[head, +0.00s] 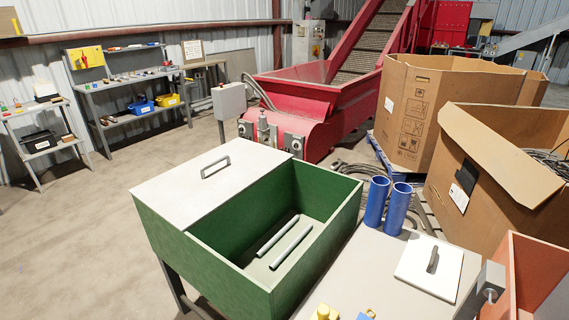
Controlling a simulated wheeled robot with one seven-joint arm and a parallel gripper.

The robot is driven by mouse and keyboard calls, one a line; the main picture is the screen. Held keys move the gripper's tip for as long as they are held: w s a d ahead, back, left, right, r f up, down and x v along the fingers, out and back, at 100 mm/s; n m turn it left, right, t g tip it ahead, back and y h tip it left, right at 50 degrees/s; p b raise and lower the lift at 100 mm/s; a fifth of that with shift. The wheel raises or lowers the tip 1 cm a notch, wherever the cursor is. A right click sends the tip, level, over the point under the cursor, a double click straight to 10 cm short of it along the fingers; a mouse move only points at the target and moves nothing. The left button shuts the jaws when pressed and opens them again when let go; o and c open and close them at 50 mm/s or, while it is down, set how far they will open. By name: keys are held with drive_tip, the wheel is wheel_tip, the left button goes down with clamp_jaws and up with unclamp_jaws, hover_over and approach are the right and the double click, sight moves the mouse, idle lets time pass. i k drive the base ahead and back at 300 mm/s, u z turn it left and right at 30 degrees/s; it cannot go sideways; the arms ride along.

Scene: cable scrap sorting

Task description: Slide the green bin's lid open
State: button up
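The green bin (217,256) stands in the lower middle of the head view. Its flat pale grey lid (188,184) lies across the left and back part of the bin, with a grey bar handle (215,167) on top. The front and right part of the bin is uncovered. Two grey rods or pipes (278,240) lie on the bin floor inside. The space under the lid is hidden. My gripper is not in view.
A grey table (346,282) adjoins the bin's right side, with two blue cylinders (387,204) and a white panel with a dark handle (430,268). An orange bin (530,262) and cardboard boxes (428,106) stand right. Floor (60,240) at left is clear.

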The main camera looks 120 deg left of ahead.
sight(184, 194)
drive_tip(key=u, duration=4.15)
drive_tip(key=k, duration=0.85)
drive_tip(key=i, duration=0.85)
drive_tip(key=z, duration=0.1)
